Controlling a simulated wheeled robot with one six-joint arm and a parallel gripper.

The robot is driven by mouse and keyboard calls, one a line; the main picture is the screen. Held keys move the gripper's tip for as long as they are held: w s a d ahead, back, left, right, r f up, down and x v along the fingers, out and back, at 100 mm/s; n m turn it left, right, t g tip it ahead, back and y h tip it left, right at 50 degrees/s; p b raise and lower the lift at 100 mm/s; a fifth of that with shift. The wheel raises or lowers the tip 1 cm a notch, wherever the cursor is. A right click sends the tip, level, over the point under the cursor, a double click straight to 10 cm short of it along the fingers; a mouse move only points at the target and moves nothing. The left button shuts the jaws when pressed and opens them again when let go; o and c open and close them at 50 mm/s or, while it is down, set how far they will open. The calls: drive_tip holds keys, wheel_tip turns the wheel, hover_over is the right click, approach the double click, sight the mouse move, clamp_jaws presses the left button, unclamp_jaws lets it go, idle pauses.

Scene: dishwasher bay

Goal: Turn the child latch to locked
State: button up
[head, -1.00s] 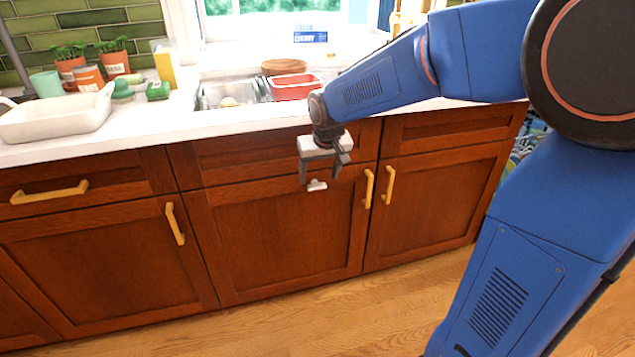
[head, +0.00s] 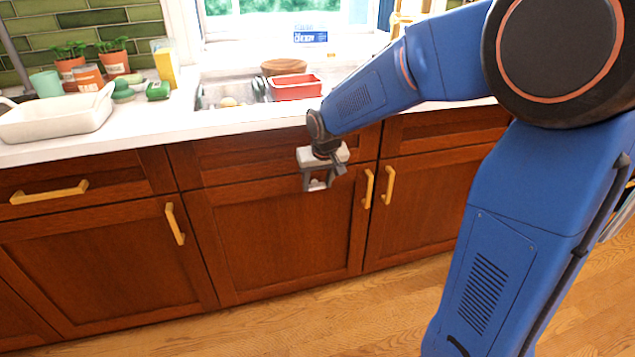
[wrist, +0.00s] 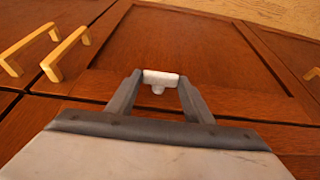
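The child latch (wrist: 160,77) is a small white T-shaped piece on the front of a brown cabinet door. In the wrist view its bar lies crosswise, with a short stub toward my gripper. My gripper (wrist: 160,80) is open, with one dark finger at each end of the bar. I cannot tell whether the fingers touch it. In the head view my gripper (head: 318,187) is at the upper part of the middle door, and its fingers mostly hide the latch. No lock marking is readable.
Yellow handles (head: 368,187) stick out to the right of my gripper in the head view. Above is the white counter (head: 150,127) with a sink, a red tub (head: 295,88) and a white baking dish (head: 55,122). The wooden floor (head: 300,315) in front is clear.

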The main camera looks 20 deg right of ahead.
sight(326, 187)
drive_tip(key=shift+d+y, duration=0.15)
drive_tip(key=shift+y, duration=0.25)
drive_tip(key=shift+d+m+y, duration=0.25)
drive_tip(key=shift+y, duration=0.65)
drive_tip(key=shift+d+m+y, duration=0.2)
drive_tip(key=shift+m+y, duration=0.05)
drive_tip(key=shift+y, duration=0.65)
drive_tip(key=y, duration=0.2)
drive_tip(key=d+y, duration=0.1)
drive_tip(key=shift+f+m+t+y, duration=0.3)
drive_tip(key=shift+f+m+y, duration=0.1)
drive_tip(key=y, duration=0.2)
drive_tip(key=f+m+y, duration=0.1)
drive_tip(key=y, duration=0.1)
drive_tip(key=shift+d+t, duration=0.2)
drive_tip(key=shift+t, duration=0.1)
drive_tip(key=y, duration=0.2)
drive_tip(key=f+m+t+y, duration=0.1)
drive_tip(key=y, duration=0.1)
drive_tip(key=shift+m, duration=0.3)
drive_tip(key=shift+y, duration=0.3)
drive_tip(key=o, duration=1.1)
drive_tip(key=shift+c, duration=0.2)
drive_tip(key=shift+d, duration=0.1)
